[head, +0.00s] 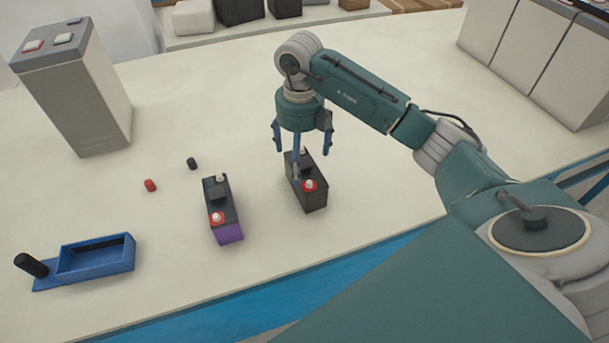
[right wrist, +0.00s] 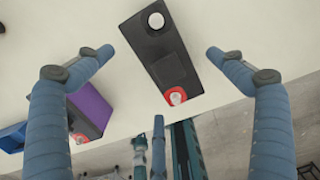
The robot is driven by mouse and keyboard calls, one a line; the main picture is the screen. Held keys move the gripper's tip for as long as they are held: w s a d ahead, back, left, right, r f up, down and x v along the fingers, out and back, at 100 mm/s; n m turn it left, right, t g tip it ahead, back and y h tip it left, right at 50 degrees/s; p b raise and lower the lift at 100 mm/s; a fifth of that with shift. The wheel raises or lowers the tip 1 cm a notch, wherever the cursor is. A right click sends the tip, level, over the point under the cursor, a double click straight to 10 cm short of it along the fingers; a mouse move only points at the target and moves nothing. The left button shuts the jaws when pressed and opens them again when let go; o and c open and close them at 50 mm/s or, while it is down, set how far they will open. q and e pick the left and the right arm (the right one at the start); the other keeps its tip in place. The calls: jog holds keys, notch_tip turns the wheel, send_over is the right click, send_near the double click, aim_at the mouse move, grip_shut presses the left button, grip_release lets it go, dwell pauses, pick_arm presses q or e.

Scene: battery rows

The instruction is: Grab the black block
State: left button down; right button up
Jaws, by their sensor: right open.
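The black block (head: 312,196) is a battery with one red-ringed and one plain terminal on top. It stands on the table near the front edge, right of a black and purple battery (head: 229,232). My right gripper (head: 302,151) is open just above the black block, toward its far end, fingers pointing down. In the right wrist view the black block (right wrist: 158,52) lies between the spread fingertips, with gaps on both sides. My left gripper is not in view.
A blue tray with a black knob (head: 88,264) sits at front left. A red cap (head: 150,185) and a black cap (head: 192,163) lie nearby. A large grey battery (head: 85,100) stands at back left, with more large ones (head: 540,65) at back right.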

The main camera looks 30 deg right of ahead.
jog(key=shift+f, duration=0.45)
jog(key=shift+w+f, duration=0.1)
jog(key=shift+f, duration=0.15)
notch_tip(320, 180, down, 4)
jog(key=shift+f+p, duration=0.25)
jog(key=shift+p, duration=0.85)
jog(key=shift+f, duration=0.2)
jog(key=c, duration=1.9)
jog(key=shift+r, duration=0.15)
jog(key=shift+c, duration=0.8)
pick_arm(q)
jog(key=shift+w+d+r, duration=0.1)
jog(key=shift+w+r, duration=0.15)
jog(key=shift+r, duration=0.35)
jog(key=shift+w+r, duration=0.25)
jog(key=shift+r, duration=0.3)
pick_arm(e)
jog(key=shift+w, duration=0.1)
